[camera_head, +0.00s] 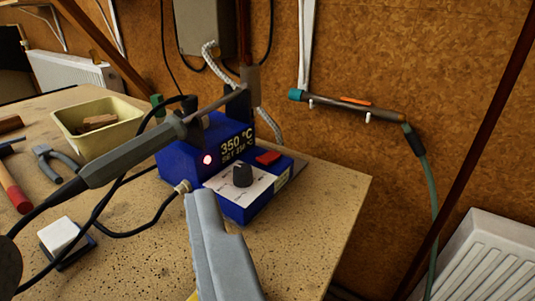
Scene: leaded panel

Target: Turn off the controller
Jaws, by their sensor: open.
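The controller (172,162) is a blue box on the bench, with a display reading 350 °C above a smaller SET line. A red light (207,160) glows on its front. A black knob (242,174) sits on its pale sloping panel, and a red switch (268,157) sits right of the knob. I cannot tell the switch's position. My gripper (214,235) shows as grey parts at the bottom centre, in front of and below the controller. It is open, with nothing seen between its fingers, and appears apart from the switch.
A cream tub (75,128), pliers (57,162) and a white block (60,235) lie left. The bench (310,215) is clear right of the controller, up to its edge.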

